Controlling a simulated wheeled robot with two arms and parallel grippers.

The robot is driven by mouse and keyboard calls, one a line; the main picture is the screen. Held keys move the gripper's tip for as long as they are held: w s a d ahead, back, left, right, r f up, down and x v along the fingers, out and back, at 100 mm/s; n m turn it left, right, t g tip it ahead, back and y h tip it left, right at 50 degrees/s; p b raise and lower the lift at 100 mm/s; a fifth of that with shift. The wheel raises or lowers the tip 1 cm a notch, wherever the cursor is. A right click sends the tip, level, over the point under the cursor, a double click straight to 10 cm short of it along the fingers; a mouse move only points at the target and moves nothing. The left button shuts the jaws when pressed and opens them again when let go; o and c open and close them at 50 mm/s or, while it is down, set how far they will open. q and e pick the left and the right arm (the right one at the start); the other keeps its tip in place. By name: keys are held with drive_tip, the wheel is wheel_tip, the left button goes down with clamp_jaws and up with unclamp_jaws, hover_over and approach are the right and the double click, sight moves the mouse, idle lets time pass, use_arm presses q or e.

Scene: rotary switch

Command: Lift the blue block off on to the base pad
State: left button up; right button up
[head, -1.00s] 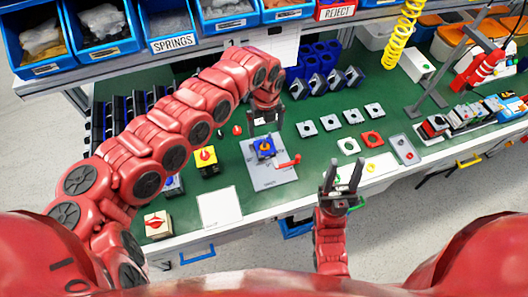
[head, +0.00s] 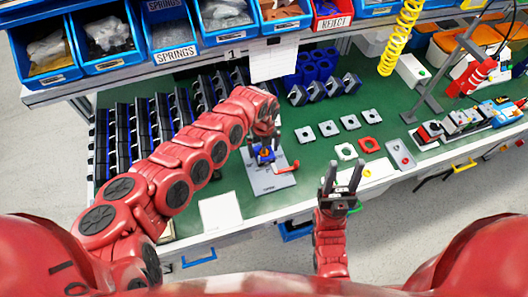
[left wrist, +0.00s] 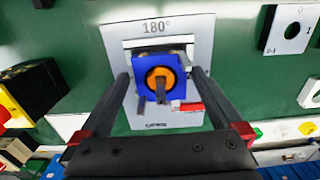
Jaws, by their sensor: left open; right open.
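The blue block (head: 264,156) with an orange knob sits on a grey plate (head: 272,184) on the green bench. In the left wrist view the blue block (left wrist: 147,92) shows an orange ring and a dark bar at its middle. The plate (left wrist: 152,24) reads "180°", and a red lever (left wrist: 188,107) shows by the block. My left gripper (head: 264,142) is open at the block, its fingers to either side with visible gaps in the wrist view. My right gripper (head: 343,178) is open and empty, near the bench's front edge. A white square pad (head: 220,212) lies front left of the plate.
Black-and-blue holders (head: 115,135) stand at the left. Blue bins (head: 105,35) hang above. A yellow-and-black switch (left wrist: 22,92) shows left in the wrist view.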

use_arm(q)
drive_tip(key=c, duration=1.4)
drive_tip(key=shift+r, duration=0.15)
wheel_tip(320, 180, up, 10)
drive_tip(key=b, duration=0.3)
wheel_tip(320, 180, up, 8)
drive_tip(key=p, duration=0.8)
drive_tip(key=shift+r, duration=0.15)
